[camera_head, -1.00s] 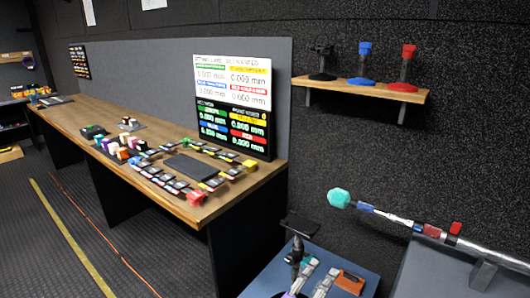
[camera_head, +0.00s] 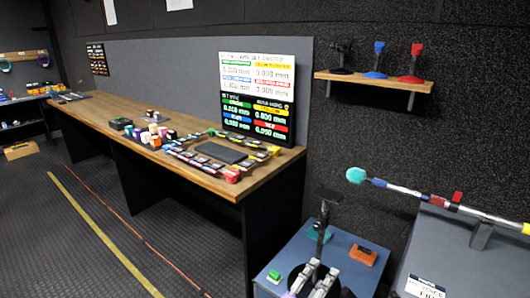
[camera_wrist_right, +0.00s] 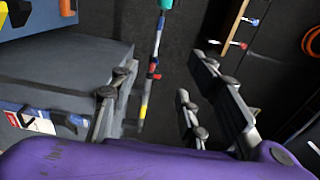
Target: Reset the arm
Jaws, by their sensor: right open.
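My right gripper (camera_head: 321,270) is at the bottom of the head view, with its two grey fingers apart and a purple part below them. It appears over or in front of the blue-topped box, and I cannot tell its height above it. In the right wrist view the same gripper (camera_wrist_right: 163,70) has its fingers spread wide, with nothing held between them. A striped rod (camera_wrist_right: 150,85) shows beyond the gap between the fingers. My left gripper is in no view.
The blue-topped box (camera_head: 357,278) carries an orange block (camera_head: 363,255) and a green block (camera_head: 274,276). The striped rod (camera_head: 415,194) with a teal tip lies at right. A long wooden desk (camera_head: 225,184) holds many small items. A wall shelf (camera_head: 375,83) is above. Dark floor at left is open.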

